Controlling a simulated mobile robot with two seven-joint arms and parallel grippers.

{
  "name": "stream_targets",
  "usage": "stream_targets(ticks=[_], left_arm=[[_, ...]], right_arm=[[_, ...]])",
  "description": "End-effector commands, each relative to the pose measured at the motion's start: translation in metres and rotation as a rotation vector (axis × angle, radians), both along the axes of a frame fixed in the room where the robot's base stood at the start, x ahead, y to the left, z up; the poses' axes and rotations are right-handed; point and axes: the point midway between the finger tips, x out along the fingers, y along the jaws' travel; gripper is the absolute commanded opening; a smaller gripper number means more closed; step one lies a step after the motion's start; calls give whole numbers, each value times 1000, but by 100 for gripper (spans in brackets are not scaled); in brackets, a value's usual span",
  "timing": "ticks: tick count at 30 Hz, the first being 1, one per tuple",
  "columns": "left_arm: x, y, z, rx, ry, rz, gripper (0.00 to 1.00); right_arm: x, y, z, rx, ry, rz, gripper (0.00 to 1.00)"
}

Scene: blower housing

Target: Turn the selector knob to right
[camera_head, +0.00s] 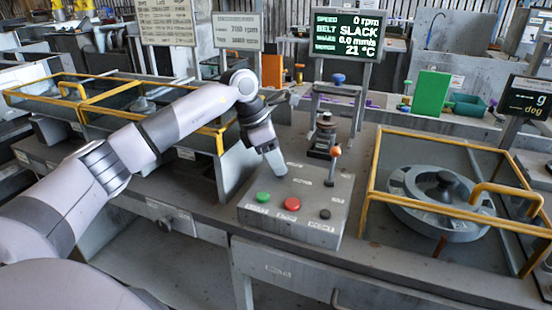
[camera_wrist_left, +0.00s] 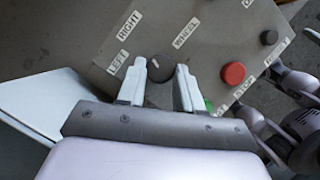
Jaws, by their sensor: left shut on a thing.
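The selector knob (camera_wrist_left: 159,68) is a dark round knob with a small white mark near its upper left part in the left wrist view. My left gripper (camera_wrist_left: 160,71) has one finger on each side of it and is shut on it. White LEFT (camera_wrist_left: 117,63) and RIGHT (camera_wrist_left: 129,25) labels lie left and upper left of the knob. In the head view my left gripper (camera_head: 277,166) reaches down to the back left of the grey control box (camera_head: 338,192) and hides the knob.
The box carries a green button (camera_head: 262,197), a red button (camera_head: 292,204), a black button (camera_head: 325,214) and an upright orange-tipped lever (camera_head: 334,158) close right of my gripper. A yellow-framed housing (camera_head: 401,206) stands to the right. The display (camera_head: 346,36) reads BELT SLACK and 0 rpm.

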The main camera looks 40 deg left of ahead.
Motion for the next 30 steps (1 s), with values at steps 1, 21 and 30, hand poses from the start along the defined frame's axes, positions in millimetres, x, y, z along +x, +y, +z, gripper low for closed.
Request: stream_targets(ticks=[1,21,30], left_arm=[[1,0,2,0,-5,2,4],[-5,7,21,1,-6,3,60],[-16,18,62,-1,-5,2,60]], right_arm=[[0,0,0,0,0,0,71],[0,0,-2,1,0,1,71],[0,0,-4,1,0,1,71]])
